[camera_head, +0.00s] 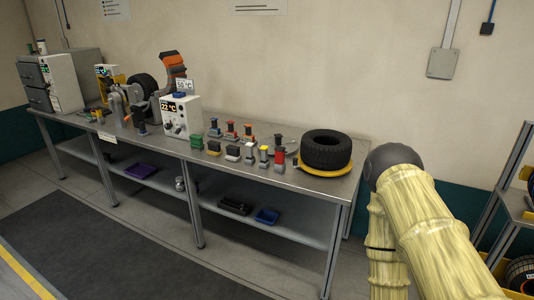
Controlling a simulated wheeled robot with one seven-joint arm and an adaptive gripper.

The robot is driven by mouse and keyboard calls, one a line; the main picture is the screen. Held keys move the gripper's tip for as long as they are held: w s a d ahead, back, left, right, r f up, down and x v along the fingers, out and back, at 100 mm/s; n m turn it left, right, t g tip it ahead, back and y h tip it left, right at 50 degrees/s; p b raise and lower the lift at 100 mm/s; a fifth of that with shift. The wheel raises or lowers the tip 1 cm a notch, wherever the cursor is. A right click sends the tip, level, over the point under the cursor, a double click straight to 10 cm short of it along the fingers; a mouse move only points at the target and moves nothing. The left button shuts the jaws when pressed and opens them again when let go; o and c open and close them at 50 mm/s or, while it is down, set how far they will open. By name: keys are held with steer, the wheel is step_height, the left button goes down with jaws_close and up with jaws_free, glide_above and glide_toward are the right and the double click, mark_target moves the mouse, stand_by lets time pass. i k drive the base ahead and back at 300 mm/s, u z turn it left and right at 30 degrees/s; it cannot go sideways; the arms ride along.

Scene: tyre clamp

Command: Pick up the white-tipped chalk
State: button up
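Several small coloured pieces stand in a cluster on the metal workbench (300,178), left of the tyre. A slim upright piece with a whitish top (250,152) stands near the front edge, beside a similar piece with yellow and white parts (264,156) and one with a red body (279,156). They are too small for me to tell for sure which is the white-tipped chalk. My arm, in a pale yellow cover, fills the lower right, to the right of the bench. My gripper is out of view.
A black tyre (326,149) lies on a yellow ring (324,170) at the bench's right end. A white box with a display (181,116) stands left of the cluster. A rack (507,205) stands at far right.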

mark_target(249, 146)
steer(key=z, duration=1.85)
steer(key=i, duration=2.2)
steer(key=u, duration=3.15)
